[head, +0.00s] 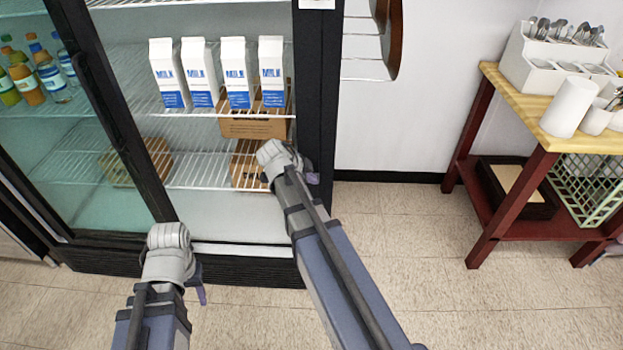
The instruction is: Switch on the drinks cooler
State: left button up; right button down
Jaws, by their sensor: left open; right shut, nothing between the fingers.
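The drinks cooler (318,95) stands in front of me with a black frame and glass front. A dark door edge with a handle crosses it at a slant on the left. A small white plate (317,4) shows on the right post at the top picture edge, cut off. No switch can be made out. My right gripper (312,174) is shut and empty, in front of the lower right post; I cannot tell whether it touches. My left gripper (201,291) is open and low before the cooler's base. Both are largely hidden by their wrists.
Milk cartons (235,73), cardboard boxes (253,127) and bottles (48,72) stand on the cooler's shelves. A red-legged table (515,140) with a cutlery holder (555,60) stands at right. The tiled floor between is clear.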

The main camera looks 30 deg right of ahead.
pick_arm(q)
jog(key=shift+r, duration=0.4)
pick_arm(e)
jog(key=shift+w+d+r, duration=0.15)
jog(key=shift+w+r, duration=0.05)
jog(key=shift+w, duration=0.05)
pick_arm(q)
jog(key=shift+r, duration=0.1)
pick_arm(e)
jog(key=shift+r, duration=0.1)
pick_arm(q)
jog(key=shift+r+p, duration=0.7)
jog(key=shift+p, duration=0.15)
pick_arm(e)
jog(key=shift+r, duration=0.65)
